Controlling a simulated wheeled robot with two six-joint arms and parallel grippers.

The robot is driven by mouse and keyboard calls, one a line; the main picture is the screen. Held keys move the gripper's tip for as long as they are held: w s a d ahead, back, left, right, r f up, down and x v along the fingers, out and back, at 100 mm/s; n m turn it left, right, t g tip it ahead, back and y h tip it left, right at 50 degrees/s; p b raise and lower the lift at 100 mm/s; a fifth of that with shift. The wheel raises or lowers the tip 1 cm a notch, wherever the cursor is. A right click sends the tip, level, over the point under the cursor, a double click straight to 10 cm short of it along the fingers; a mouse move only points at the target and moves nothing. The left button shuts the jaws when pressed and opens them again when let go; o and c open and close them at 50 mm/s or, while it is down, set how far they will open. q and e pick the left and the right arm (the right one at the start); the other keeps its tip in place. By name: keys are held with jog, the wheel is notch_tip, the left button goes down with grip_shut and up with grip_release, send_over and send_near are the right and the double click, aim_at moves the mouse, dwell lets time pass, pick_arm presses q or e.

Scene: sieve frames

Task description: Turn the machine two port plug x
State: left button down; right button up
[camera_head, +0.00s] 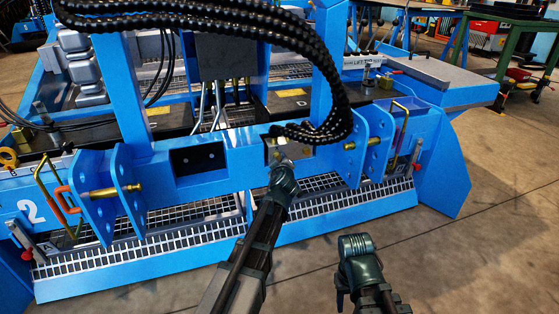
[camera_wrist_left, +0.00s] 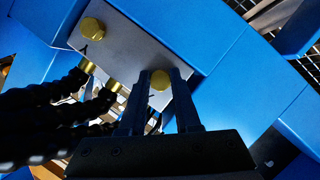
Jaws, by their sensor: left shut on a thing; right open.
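Machine two (camera_head: 225,150) is a blue frame with a white "2" on its left side. A grey port plate (camera_head: 268,150) is on its front crossbeam; it also shows in the left wrist view (camera_wrist_left: 125,38). My left gripper (camera_head: 281,163) is at this plate. In the left wrist view its fingers (camera_wrist_left: 159,88) are shut on a brass hex plug (camera_wrist_left: 160,79), which I take as plug x; its label is mostly hidden. Another brass plug (camera_wrist_left: 93,27), marked Y, sits at the upper left. My right gripper (camera_head: 356,243) is open and empty, low in front of the machine.
Thick black hoses (camera_head: 330,90) arch over the machine and end beside my left gripper. Their brass fittings (camera_wrist_left: 115,86) are close to the held plug. Brass pins and lugs (camera_head: 115,190) stick out at both sides. The concrete floor (camera_head: 450,250) at the right is clear.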

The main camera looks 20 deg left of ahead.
pick_arm(q)
jog(key=shift+d+f+m+g+y+p, duration=0.1)
jog(key=shift+m+g+y, duration=0.75)
jog(key=shift+m, duration=0.8)
jog(key=shift+a+r+m+g+y+p, duration=0.15)
jog(key=shift+m+g+y, duration=0.4)
jog(key=shift+m+y, duration=0.8)
jog(key=shift+d+f+m+g+y+p, duration=0.15)
jog(key=shift+m+g+y, duration=0.5)
jog(key=shift+m, duration=1.35)
jog(key=c, duration=0.6)
grip_release()
